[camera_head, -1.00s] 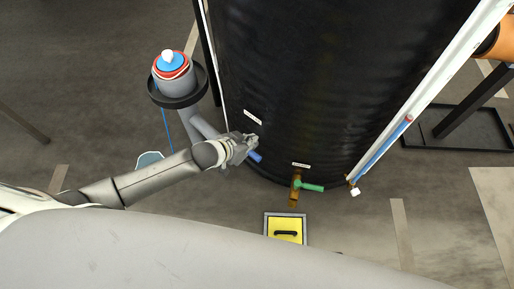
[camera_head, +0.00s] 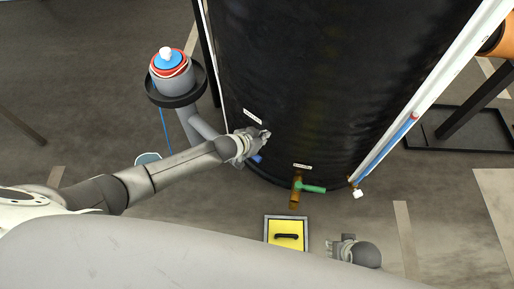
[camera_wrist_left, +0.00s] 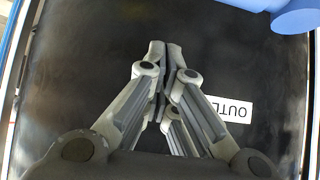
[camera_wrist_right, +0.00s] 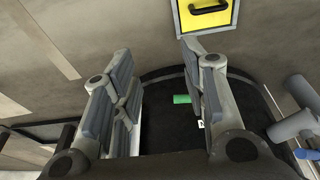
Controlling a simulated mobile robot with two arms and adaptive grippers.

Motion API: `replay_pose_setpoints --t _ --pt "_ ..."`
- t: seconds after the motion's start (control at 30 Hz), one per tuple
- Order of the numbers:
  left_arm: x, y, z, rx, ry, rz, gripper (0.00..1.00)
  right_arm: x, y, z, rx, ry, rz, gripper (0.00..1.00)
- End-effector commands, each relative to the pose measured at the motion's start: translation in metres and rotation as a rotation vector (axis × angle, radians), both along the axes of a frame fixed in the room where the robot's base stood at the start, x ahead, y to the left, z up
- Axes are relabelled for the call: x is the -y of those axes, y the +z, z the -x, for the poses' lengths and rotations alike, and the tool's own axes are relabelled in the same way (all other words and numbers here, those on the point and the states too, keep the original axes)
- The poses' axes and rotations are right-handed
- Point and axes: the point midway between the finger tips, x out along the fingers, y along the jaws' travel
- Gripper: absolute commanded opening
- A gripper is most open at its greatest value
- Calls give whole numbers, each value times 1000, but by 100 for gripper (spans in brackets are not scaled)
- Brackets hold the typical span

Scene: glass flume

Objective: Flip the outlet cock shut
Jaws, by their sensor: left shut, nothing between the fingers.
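The outlet cock's blue handle (camera_head: 257,158) sticks out low on the black tank (camera_head: 320,80), partly hidden under my left gripper (camera_head: 266,134). Blue parts (camera_wrist_left: 295,14) show at the top right of the left wrist view. A white label (camera_wrist_left: 236,108) there reads "OUTL", partly covered by a finger. My left gripper (camera_wrist_left: 165,46) is shut and empty, close to the tank wall above the blue handle; contact cannot be told. My right gripper (camera_head: 345,240) is low, right of the yellow plate. In the right wrist view its fingers (camera_wrist_right: 155,48) are apart and empty.
A brass cock with a green handle (camera_head: 313,188) is right of the blue one, under another label (camera_head: 302,167). A yellow plate (camera_head: 286,228) with a black handle lies on the floor. A grey stand with a blue-topped container (camera_head: 170,63) is left of the tank.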

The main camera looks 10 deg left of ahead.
Motion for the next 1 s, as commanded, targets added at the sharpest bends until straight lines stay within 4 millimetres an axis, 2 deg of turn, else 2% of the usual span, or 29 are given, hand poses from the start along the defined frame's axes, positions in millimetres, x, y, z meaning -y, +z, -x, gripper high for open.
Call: replay_pose_setpoints --t 0.1,0.2,0.33,1.0 --pt "4 -9 -9 1 0 0 0 0 14 -4 10 -2 -1 40" --pt "-4 -17 9 -4 0 -1 0 0 16 -4 8 -2 0 40" --pt "-10 -22 20 -1 1 0 0 0 19 -5 10 -2 0 40" --pt "-16 -24 28 -1 0 0 0 -1 23 -7 19 -2 -2 40"
